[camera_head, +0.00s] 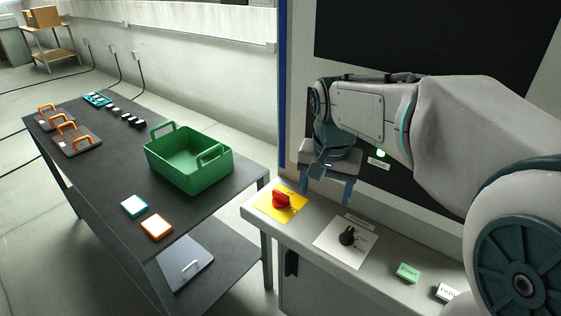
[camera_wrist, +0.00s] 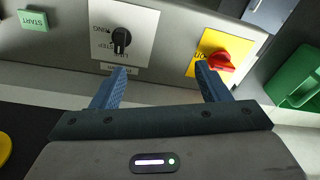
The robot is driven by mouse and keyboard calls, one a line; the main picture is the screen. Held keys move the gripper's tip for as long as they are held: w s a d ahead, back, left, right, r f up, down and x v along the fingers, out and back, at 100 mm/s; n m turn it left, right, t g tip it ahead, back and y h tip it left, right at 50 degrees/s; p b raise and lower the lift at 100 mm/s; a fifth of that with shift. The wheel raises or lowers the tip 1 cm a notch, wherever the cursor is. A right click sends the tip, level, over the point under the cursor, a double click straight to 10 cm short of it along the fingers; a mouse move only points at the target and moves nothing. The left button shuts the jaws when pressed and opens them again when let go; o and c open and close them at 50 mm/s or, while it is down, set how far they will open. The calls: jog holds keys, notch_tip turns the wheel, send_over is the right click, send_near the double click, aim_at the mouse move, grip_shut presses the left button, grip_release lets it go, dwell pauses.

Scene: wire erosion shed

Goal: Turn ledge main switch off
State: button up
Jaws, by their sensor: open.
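The ledge main switch (camera_head: 281,200) is a red rotary knob on a yellow plate at the left end of the grey machine ledge. In the wrist view the red knob (camera_wrist: 221,62) lies just beyond the right fingertip, on its yellow plate. My gripper (camera_head: 328,190) is open and empty, its fingers pointing down above the ledge, right of the red knob in the head view. In the wrist view my gripper (camera_wrist: 162,78) has its fingers spread, with the gap between the black knob and the red one. It appears apart from both.
A black selector knob (camera_head: 347,236) on a white plate, a green START button (camera_head: 407,272) and a white button (camera_head: 446,292) line the ledge. Left stands a dark table (camera_head: 109,190) with a green crate (camera_head: 218,172). A black machine panel rises behind my arm.

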aim_at(281, 192)
jog(key=w+a+r+m+g+p, duration=0.1)
jog(key=w+a+r+m+p, duration=0.25)
jog(key=w+a, duration=0.65)
jog(key=f, duration=0.4)
jog(key=w+f, duration=0.1)
jog(key=f, duration=0.4)
jog(key=d+f+p, duration=0.1)
jog(key=f, duration=0.4)
jog(key=shift+w, duration=0.35)
jog(key=c, duration=1)
